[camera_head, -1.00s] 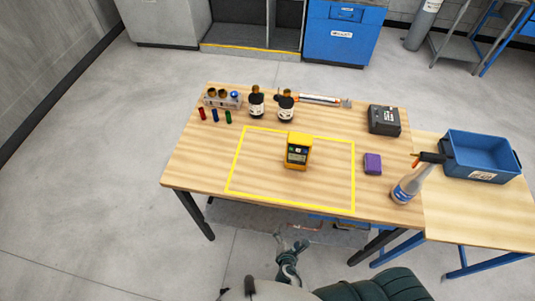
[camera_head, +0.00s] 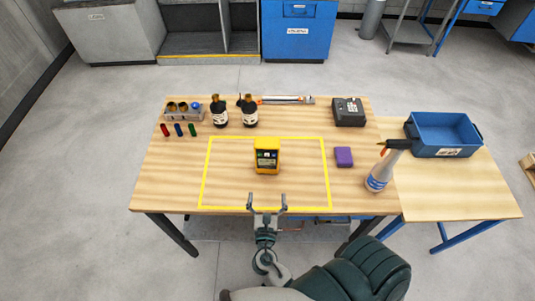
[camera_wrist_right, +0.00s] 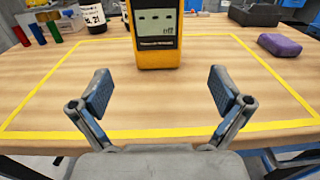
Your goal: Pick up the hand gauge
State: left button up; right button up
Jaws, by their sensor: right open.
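The hand gauge (camera_head: 267,156) is a yellow, box-shaped device with a dark display. It stands on the table inside the yellow taped rectangle, near its upper middle. My right gripper (camera_head: 267,203) is open and empty at the table's front edge, in line with the gauge and apart from it. In the right wrist view the gauge (camera_wrist_right: 156,35) is ahead, centred between the spread fingers of the gripper (camera_wrist_right: 161,92); its top is cut off. My left gripper is not in view.
The wooden table (camera_head: 165,180) holds two dark bottles (camera_head: 234,112), small coloured cylinders (camera_head: 179,130), a purple block (camera_head: 343,156), a spray bottle (camera_head: 382,170) and a black case (camera_head: 348,112). A blue bin (camera_head: 443,133) is at right. Space between gripper and gauge is clear.

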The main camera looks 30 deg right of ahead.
aim_at(267, 164)
jog(key=x, duration=0.6)
jog(key=a+p+x, duration=0.1)
jog(key=x, duration=0.2)
jog(key=shift+w+d+r, duration=0.15)
jog(key=shift+w+d, duration=0.1)
jog(key=shift+w, duration=0.3)
jog(key=x, duration=0.5)
jog(key=shift+d+p, duration=0.3)
jog(key=shift+p, duration=0.05)
jog(key=shift+w+d, duration=0.15)
jog(key=shift+w, duration=0.05)
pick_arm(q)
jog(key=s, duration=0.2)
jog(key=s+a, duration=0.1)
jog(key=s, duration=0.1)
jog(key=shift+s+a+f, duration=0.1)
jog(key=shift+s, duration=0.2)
pick_arm(e)
jog(key=shift+c, duration=1)
jog(key=shift+a, duration=0.3)
jog(key=c, duration=0.8)
jog(key=shift+r, duration=0.1)
jog(key=shift+c, duration=1.2)
jog(key=shift+d, duration=0.15)
